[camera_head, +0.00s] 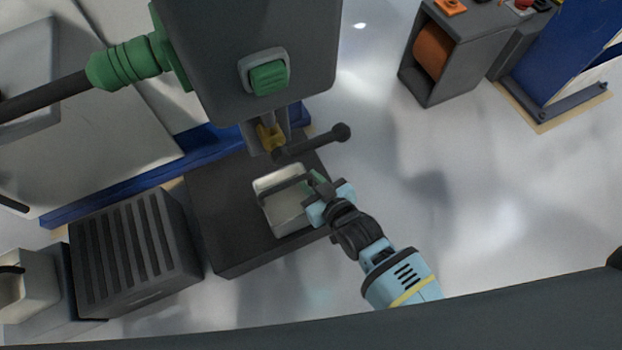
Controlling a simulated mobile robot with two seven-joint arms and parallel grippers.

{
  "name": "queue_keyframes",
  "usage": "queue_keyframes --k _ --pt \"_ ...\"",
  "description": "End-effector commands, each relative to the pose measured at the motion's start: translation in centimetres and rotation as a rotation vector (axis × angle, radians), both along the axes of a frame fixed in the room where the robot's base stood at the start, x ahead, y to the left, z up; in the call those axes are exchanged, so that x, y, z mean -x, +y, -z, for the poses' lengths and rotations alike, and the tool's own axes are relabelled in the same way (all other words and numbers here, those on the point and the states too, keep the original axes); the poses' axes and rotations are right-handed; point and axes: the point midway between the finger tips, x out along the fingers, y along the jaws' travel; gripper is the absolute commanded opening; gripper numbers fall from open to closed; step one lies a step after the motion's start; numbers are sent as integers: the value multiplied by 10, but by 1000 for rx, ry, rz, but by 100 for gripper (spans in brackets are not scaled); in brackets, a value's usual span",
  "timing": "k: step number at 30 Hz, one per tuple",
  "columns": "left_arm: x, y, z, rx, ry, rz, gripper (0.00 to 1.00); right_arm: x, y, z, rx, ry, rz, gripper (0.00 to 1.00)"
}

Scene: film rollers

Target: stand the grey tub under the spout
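The grey tub (290,216), open-topped with a dark handle across it, is upright on or just above the dark block below the machine. The spout (270,137), a yellowish fitting under the machine head, is above and slightly left of the tub in the picture. My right gripper (314,184) is at the tub's right rim, by the end of the handle. Its fingertips overlap the rim and handle, so I cannot tell whether they are closed on it. My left gripper is not in view.
A dark lever (315,141) with a ball end sticks out right beside the spout. A ribbed dark box (137,252) stands left of the block. Another pale tub (32,290) is at the lower left.

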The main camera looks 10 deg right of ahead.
Motion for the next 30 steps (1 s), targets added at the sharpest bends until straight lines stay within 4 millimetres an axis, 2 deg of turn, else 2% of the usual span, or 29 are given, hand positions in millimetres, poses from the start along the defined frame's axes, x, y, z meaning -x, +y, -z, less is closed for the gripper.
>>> queue_keyframes --k 3,14,30 --pt "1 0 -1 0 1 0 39 0 0 0 0 -1 0 36" --pt "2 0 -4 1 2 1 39 2 -1 -6 0 -1 0 36" --pt "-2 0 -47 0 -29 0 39 82 -39 -43 0 0 0 36"
